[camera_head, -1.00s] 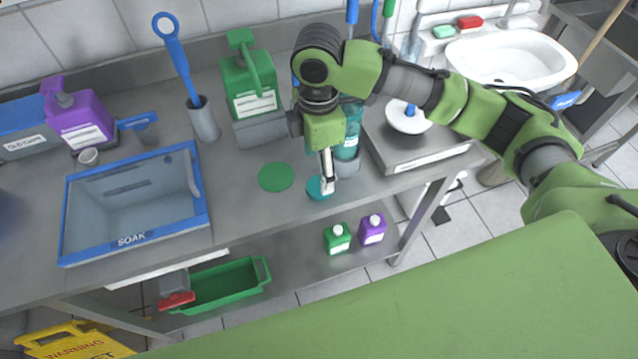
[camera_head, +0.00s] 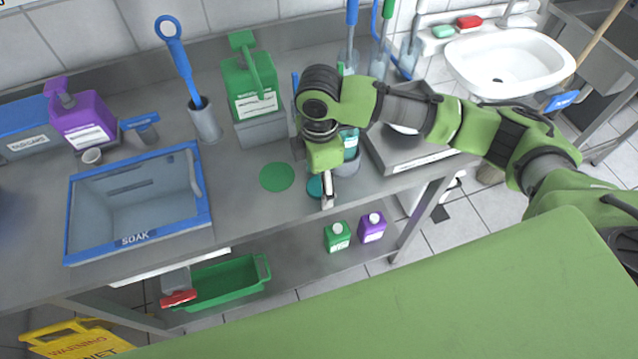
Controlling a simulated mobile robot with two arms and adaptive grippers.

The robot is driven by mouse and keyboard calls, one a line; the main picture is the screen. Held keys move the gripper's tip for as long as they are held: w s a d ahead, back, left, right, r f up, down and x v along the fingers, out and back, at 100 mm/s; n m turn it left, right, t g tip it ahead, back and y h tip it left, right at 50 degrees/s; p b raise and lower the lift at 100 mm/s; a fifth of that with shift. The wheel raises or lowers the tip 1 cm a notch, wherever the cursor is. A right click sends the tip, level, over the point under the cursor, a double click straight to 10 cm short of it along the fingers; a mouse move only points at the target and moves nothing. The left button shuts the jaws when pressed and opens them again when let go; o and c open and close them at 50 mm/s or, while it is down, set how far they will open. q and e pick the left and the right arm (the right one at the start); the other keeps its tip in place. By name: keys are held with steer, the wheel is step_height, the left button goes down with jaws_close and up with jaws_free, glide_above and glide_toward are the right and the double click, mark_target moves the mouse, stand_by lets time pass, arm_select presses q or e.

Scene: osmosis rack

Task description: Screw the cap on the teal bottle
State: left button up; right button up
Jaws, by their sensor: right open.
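The teal bottle (camera_head: 349,142) stands in a grey holder (camera_head: 348,168) near the counter's front right, mostly hidden behind my right gripper. A teal cap (camera_head: 315,187) lies on the counter by the front edge. My right gripper (camera_head: 327,203) points down at the cap, its fingers overlapping the cap's right side in the picture. The gripper is open; I cannot tell whether the cap is between its fingers. The bottle's top is hidden by my arm. My left gripper is out of view.
A green disc (camera_head: 277,177) lies left of the cap. The blue-rimmed SOAK basin (camera_head: 137,205) is at the left. A green jug (camera_head: 250,88) stands behind, and a grey scale-like unit (camera_head: 405,150) stands right of the bottle. The sink (camera_head: 510,58) is far right.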

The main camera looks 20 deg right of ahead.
mark_target(319, 186)
steer(key=shift+c, duration=0.3)
steer(key=c, duration=0.7)
steer(key=shift+r, duration=0.5)
step_height(319, 186, up, 2)
steer(key=shift+r+b, duration=0.2)
steer(key=shift+b, duration=0.5)
steer(key=s+a+r, duration=0.1)
steer(key=s+r, duration=0.2)
steer(key=s, duration=0.1)
steer(key=s+a+r, duration=0.2)
steer(key=s+r, duration=0.1)
steer(key=s, duration=0.1)
steer(key=s+a+r, duration=0.2)
steer(key=s+r, duration=0.1)
steer(key=s, duration=0.2)
steer(key=shift+r+b, duration=0.35)
steer(key=shift+b, duration=0.05)
